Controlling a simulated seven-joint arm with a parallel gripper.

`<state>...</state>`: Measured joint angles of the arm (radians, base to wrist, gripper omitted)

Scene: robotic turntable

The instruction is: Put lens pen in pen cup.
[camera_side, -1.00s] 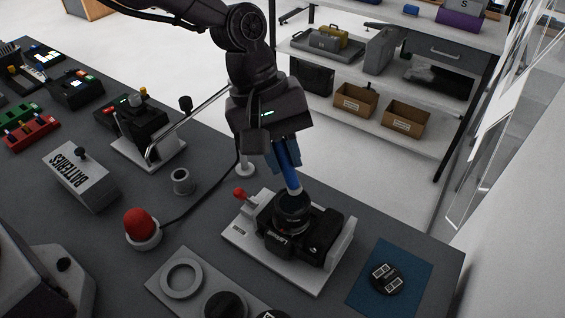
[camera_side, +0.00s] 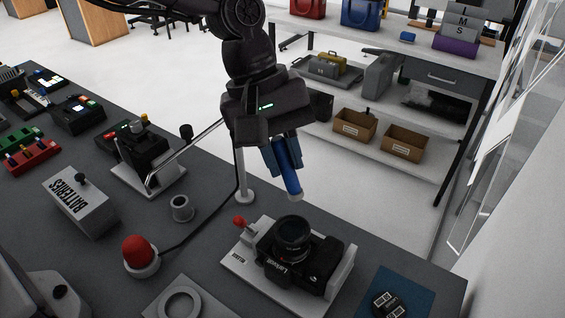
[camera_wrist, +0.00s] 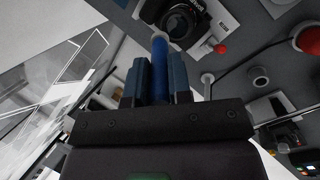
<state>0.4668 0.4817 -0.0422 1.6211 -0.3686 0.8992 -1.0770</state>
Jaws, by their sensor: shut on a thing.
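The lens pen (camera_side: 290,180) is blue with a pale lower tip. My gripper (camera_side: 283,158) is shut on its upper part and holds it slightly tilted, tip down, in the air above and behind the camera's lens. In the wrist view the pen (camera_wrist: 160,65) stands out between the blue finger pads of my gripper (camera_wrist: 159,80). The pen cup (camera_side: 181,208) looks to be the small grey round holder on the table, left of the gripper. It appears empty, though its inside is dark.
A black camera (camera_side: 300,252) sits on a white mount with a red-knobbed lever (camera_side: 239,221). A red dome lamp (camera_side: 139,252), a batteries box (camera_side: 80,202) and a thin upright pole (camera_side: 243,170) stand around the cup. A blue mat (camera_side: 410,285) lies at right.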

